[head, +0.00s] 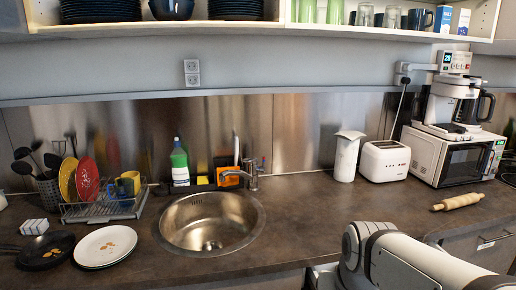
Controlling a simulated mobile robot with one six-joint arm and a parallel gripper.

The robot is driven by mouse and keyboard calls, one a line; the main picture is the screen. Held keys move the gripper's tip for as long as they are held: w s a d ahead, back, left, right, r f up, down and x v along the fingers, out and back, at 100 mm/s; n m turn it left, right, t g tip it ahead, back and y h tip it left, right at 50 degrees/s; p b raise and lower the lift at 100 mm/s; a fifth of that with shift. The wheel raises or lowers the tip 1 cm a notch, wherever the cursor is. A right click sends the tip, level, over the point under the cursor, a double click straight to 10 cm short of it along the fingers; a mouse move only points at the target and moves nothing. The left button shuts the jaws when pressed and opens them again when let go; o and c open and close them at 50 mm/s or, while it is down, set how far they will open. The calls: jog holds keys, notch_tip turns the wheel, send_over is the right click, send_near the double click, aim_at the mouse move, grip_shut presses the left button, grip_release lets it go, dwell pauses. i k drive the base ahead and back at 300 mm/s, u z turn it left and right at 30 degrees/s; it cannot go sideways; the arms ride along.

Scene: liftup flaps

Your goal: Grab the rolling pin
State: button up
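The rolling pin (458,202) is light wood and lies on the dark countertop (310,215) at the right, in front of the microwave. Its whole length shows and nothing covers it. My white arm crosses the bottom right of the head view, nearer to the camera than the pin and apart from it in the picture. My gripper itself does not show in this view.
The microwave (455,158) with a coffee maker (457,100) on top stands behind the pin. A white toaster (385,161) and white jug (347,157) stand left of it. The sink (211,222), dish rack (104,208) and plates (105,246) are left. Counter between sink and pin is clear.

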aim_at(453, 203)
jog(key=z, duration=0.35)
jog(key=k, duration=0.5)
jog(key=z, duration=2.45)
jog(key=i, duration=2.7)
jog(key=z, duration=0.05)
